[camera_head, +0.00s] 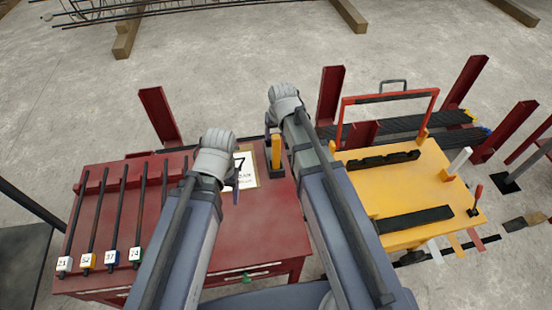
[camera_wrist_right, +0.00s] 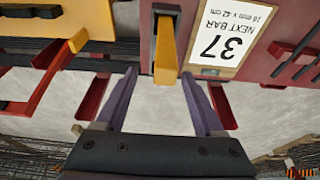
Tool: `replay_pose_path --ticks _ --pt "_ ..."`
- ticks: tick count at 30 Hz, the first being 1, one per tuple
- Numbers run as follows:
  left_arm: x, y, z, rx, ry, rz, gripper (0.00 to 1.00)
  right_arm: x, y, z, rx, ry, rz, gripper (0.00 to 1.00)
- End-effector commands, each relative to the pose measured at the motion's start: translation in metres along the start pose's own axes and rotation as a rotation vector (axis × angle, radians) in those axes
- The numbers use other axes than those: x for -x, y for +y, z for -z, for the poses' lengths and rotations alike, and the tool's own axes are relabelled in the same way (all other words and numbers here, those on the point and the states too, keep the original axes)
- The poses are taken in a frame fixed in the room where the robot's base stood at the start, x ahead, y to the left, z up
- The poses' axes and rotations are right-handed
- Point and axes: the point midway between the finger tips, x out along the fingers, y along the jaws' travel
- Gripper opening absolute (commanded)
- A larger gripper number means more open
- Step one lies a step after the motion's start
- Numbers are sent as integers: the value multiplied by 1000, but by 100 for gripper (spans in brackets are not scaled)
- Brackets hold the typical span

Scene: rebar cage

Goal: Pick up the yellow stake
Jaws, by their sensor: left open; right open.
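The yellow stake (camera_head: 276,150) stands in a black holder (camera_head: 275,171) near the far right edge of the red table. It also shows in the right wrist view (camera_wrist_right: 166,52). My right gripper (camera_wrist_right: 159,74) is open and empty. In that view the stake's end lies between the fingertips, with a gap on both sides; I cannot tell the distance in depth. In the head view my right wrist hides most of that gripper, just left of the stake. My left gripper (camera_head: 233,183) is open over the red table (camera_head: 255,225), in front of the white card.
The white card (camera_head: 245,161) reads "NEXT BAR 37" in the wrist view. Several dark bars with numbered tags (camera_head: 111,258) lie on the table's left. A yellow bench (camera_head: 372,181) with a red frame stands to the right. Dark red posts (camera_head: 329,95) rise behind.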

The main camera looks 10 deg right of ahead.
Motion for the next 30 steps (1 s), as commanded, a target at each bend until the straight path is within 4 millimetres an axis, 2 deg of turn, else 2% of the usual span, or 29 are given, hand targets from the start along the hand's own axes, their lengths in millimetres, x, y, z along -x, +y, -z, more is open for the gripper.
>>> replay_pose_path --ticks 4,8,18,27,30 --pt "-2 0 0 0 0 0 70 -2 0 0 0 0 0 70" --pt "-11 1 1 0 0 0 70 -11 -2 -2 1 0 0 70" --pt "-50 5 3 0 0 0 70 -51 -6 -5 0 -1 0 70" --pt "-50 5 3 0 0 0 70 -51 -6 -4 0 0 0 70" --pt "-50 5 3 0 0 0 70 -51 -6 -4 0 0 0 59"
